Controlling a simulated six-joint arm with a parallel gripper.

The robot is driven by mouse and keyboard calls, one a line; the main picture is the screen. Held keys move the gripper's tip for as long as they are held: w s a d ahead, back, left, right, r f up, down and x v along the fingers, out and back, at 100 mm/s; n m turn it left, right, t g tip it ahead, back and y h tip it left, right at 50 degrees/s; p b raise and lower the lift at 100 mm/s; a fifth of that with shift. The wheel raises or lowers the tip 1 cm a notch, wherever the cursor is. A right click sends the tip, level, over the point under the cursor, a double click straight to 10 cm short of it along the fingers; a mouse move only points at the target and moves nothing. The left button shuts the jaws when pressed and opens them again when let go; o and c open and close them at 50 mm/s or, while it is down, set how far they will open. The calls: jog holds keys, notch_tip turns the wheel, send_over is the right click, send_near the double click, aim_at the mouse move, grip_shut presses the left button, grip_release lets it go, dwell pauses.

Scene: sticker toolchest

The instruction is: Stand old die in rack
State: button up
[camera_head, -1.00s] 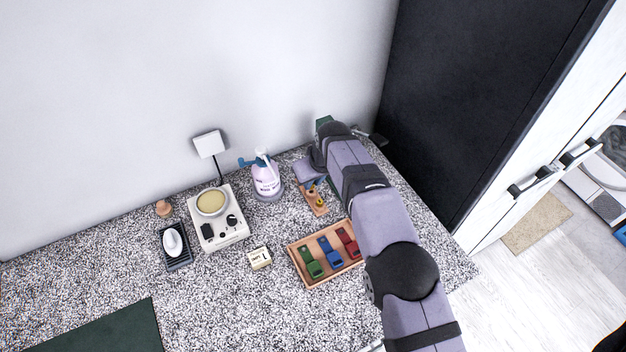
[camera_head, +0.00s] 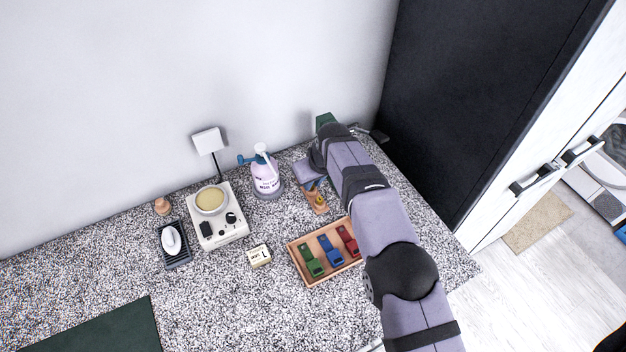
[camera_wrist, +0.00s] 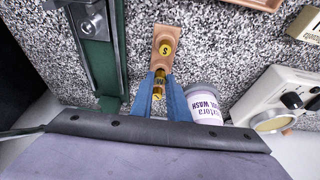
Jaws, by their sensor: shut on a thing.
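My gripper (camera_wrist: 160,82) is shut on a brass-yellow die (camera_wrist: 158,89), seen between its blue fingers in the wrist view. A small wooden rack (camera_wrist: 163,64) lies just beyond the fingertips. A yellow round piece with a dark mark (camera_wrist: 166,47) sits in its far part. I cannot tell whether the held die touches the rack. In the head view the rack (camera_head: 321,210) is at the middle of the counter, and my arm and fingers partly cover that area.
A green press (camera_wrist: 95,55) stands close beside the rack. A white wash bottle (camera_head: 265,176) is on the other side. A wooden tray (camera_head: 297,262) holds green, blue and red tools. A white hot-plate box (camera_head: 225,237), small label box (camera_head: 259,256) and dark dish (camera_head: 178,259) stand left.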

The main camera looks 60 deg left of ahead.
jog(key=shift+f, duration=0.35)
jog(key=o, duration=0.9)
jog(key=shift+r, duration=0.1)
jog(key=b+v, duration=0.3)
jog(key=v, duration=0.4)
jog(key=shift+b, duration=0.3)
jog(key=shift+w+d, duration=0.1)
